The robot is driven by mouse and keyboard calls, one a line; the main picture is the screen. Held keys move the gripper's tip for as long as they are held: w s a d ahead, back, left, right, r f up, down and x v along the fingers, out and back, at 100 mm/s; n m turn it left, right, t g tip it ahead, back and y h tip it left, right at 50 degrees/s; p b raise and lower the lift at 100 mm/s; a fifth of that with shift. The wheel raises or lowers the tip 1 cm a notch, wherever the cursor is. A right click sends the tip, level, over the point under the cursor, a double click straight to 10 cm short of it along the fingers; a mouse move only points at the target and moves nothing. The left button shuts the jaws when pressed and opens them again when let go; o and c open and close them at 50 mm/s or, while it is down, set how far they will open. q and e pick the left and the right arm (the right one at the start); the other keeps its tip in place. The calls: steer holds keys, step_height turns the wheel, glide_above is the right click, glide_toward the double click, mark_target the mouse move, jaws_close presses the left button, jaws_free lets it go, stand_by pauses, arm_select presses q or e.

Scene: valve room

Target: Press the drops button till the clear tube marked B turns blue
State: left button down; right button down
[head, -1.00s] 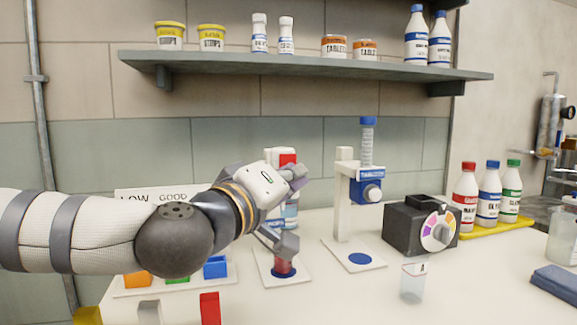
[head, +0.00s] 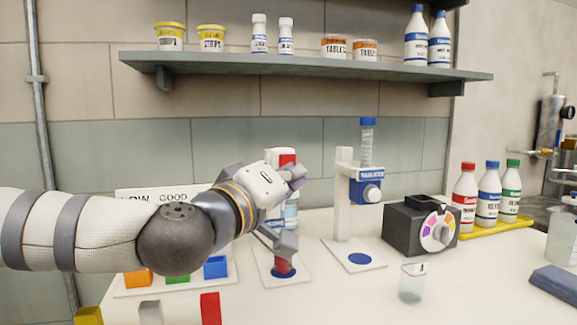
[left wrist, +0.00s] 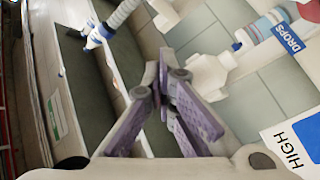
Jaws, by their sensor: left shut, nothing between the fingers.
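The drops dispenser (head: 288,157) stands behind my left gripper, with a red part at its top; its DROPS label (left wrist: 288,38) shows in the left wrist view. The gripper hides much of its middle, and I cannot see the button clearly. A tube with red contents (head: 283,268) stands on the blue disc of its base. A clear cup-like tube (head: 412,284) stands on the bench to the right; its mark is too small to read. My left gripper (head: 292,205) is shut and empty in front of the dispenser; contact cannot be told. My right gripper is not in view.
Several bottles stand on a yellow tray (head: 497,228). Coloured blocks and a rack (head: 130,290) lie at the lower left. A shelf (head: 300,66) hangs above.

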arm_select(q)
steer(key=shift+s+d, duration=0.2)
steer(key=shift+s, duration=0.55)
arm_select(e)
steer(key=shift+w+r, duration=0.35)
